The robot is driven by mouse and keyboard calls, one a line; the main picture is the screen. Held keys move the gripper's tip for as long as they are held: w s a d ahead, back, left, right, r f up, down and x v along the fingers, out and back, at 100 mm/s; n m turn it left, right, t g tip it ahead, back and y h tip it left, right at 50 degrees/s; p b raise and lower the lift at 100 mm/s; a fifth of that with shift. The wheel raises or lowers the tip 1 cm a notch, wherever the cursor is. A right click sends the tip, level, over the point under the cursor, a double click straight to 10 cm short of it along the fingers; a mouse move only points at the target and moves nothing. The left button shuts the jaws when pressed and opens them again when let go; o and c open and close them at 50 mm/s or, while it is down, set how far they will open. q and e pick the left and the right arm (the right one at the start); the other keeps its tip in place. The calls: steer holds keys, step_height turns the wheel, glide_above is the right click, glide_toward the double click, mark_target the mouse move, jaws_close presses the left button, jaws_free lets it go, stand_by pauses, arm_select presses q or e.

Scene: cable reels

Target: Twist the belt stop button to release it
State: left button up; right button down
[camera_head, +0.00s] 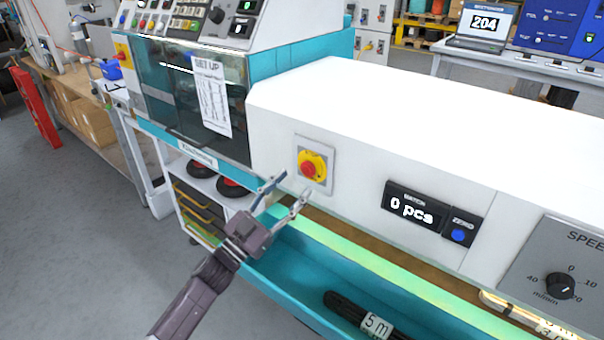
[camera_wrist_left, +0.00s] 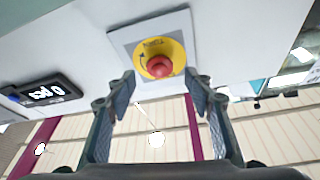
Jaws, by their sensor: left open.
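The belt stop button (camera_head: 308,168) is a red knob on a round yellow base, set on a light square plate on the white machine front. In the left wrist view the red knob (camera_wrist_left: 159,66) sits in the upper middle, beyond the fingertips and between their lines. My left gripper (camera_head: 286,190) is open and empty, just below and left of the button in the head view. In the left wrist view its two fingers (camera_wrist_left: 164,84) stand wide apart, and I see no contact with the knob. My right gripper is not in view.
A batch counter (camera_head: 411,208) reading 0 pcs with a blue zero button (camera_head: 458,235) is right of the stop button. A speed dial (camera_head: 560,285) is further right. Below runs a teal trough (camera_head: 290,265) holding a black cable coil (camera_head: 350,312).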

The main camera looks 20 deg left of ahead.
mark_target(305, 172)
arm_select(q)
steer(key=shift+p+x, duration=0.3)
steer(key=shift+x, duration=1.9)
steer(key=shift+c, duration=0.7)
